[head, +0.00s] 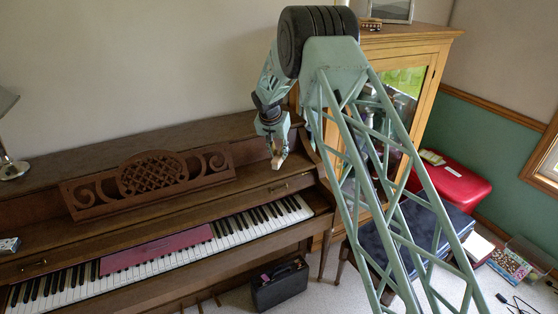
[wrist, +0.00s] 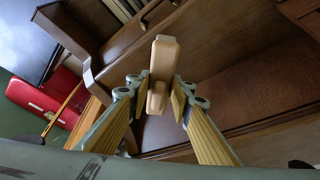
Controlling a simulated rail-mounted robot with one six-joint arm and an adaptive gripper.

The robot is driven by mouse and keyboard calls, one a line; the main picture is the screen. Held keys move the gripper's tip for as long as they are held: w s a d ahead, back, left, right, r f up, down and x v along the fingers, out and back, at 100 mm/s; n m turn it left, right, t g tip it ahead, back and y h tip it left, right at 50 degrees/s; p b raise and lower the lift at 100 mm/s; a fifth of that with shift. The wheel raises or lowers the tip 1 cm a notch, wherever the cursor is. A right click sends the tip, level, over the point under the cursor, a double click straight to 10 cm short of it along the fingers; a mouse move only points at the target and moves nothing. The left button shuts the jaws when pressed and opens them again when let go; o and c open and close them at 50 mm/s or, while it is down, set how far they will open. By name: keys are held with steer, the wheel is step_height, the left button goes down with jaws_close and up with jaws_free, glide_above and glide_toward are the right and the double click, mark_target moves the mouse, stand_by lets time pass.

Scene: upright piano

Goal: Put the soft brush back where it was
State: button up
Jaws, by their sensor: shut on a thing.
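The soft brush shows in the wrist view as a pale tan, block-shaped wooden body (wrist: 163,62); I cannot make out its bristles. My gripper (wrist: 163,101) is shut on it, with one finger on each side. In the head view my gripper (head: 275,148) hangs above the right end of the upright piano (head: 190,197), and the brush is a small tan tip (head: 278,161) below it. The brush looks held clear of the piano, though the exact gap is hard to tell.
A carved music desk (head: 150,178) stands left of my gripper. A pinkish-red cloth strip (head: 157,250) lies on the keys. A wooden glass-door cabinet (head: 405,75) is close on the right. A dark padded bench (head: 405,232), red case (head: 450,187) and black case (head: 280,286) are lower down.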

mark_target(278, 156)
steer(key=shift+f, duration=1.75)
steer(key=shift+f+b, duration=0.15)
steer(key=shift+b, duration=0.2)
steer(key=o, duration=0.8)
steer(key=shift+o, duration=0.2)
steer(key=shift+r, duration=0.2)
steer(key=shift+s+r, duration=0.25)
steer(key=shift+r, duration=0.35)
steer(key=shift+p+v, duration=0.5)
steer(key=shift+v, duration=4.85)
steer(key=shift+s, duration=0.15)
